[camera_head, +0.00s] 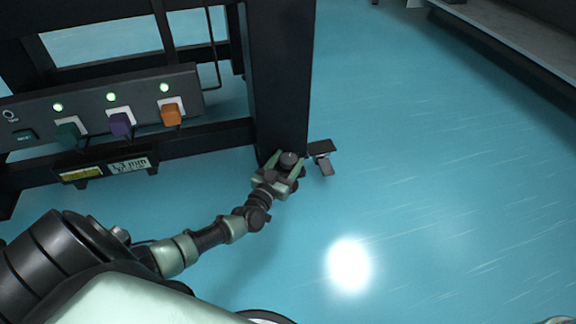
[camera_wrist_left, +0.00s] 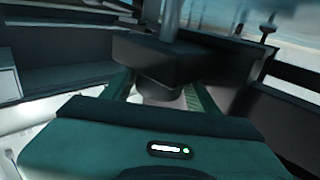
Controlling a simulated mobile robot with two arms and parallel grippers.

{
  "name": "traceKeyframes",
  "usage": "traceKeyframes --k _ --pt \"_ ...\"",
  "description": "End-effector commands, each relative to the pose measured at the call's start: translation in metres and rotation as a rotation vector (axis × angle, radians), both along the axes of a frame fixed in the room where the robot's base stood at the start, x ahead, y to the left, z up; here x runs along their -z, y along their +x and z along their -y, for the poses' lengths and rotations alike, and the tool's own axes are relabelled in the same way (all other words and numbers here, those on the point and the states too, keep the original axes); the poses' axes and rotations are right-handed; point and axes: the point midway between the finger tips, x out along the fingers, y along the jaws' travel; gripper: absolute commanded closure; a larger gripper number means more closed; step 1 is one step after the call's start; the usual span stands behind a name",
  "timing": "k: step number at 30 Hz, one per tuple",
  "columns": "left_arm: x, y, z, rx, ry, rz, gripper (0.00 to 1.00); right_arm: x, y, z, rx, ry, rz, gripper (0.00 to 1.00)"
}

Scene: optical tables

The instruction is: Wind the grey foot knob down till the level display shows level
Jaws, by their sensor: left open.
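The grey foot knob (camera_head: 290,159) is at the bottom of the black table leg (camera_head: 280,75), close to the floor. My left gripper (camera_head: 287,162) is open, with one green finger on each side of the knob. In the left wrist view the knob (camera_wrist_left: 166,97) shows as a grey round piece under a dark block, between the two green fingers. I cannot tell whether either finger touches it. The level display (camera_head: 130,165) hangs low on the table frame at the left. It has a lit reading that seems to end in "mm"; the digits are unclear. My right gripper is not in view.
A small dark bracket (camera_head: 322,150) sits right of the leg's foot. The blue floor (camera_head: 430,190) to the right is clear.

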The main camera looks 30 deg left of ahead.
Motion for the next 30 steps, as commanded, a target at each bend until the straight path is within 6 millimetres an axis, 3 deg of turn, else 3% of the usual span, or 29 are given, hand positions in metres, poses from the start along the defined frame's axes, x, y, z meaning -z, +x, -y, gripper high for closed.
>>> traceKeyframes --k 8,14,23,30 --pt "-0.001 0.003 0.0 0.0 0.0 -0.001 0.41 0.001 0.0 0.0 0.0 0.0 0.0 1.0" --pt "0.0 0.003 0.0 0.0 0.0 -0.001 0.91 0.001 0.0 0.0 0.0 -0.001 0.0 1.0" --pt "0.003 0.002 -0.001 0.037 0.003 -0.001 0.91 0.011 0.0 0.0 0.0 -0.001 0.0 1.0" --pt "0.006 0.003 -0.003 0.173 0.011 -0.002 0.91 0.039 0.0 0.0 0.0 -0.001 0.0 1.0"
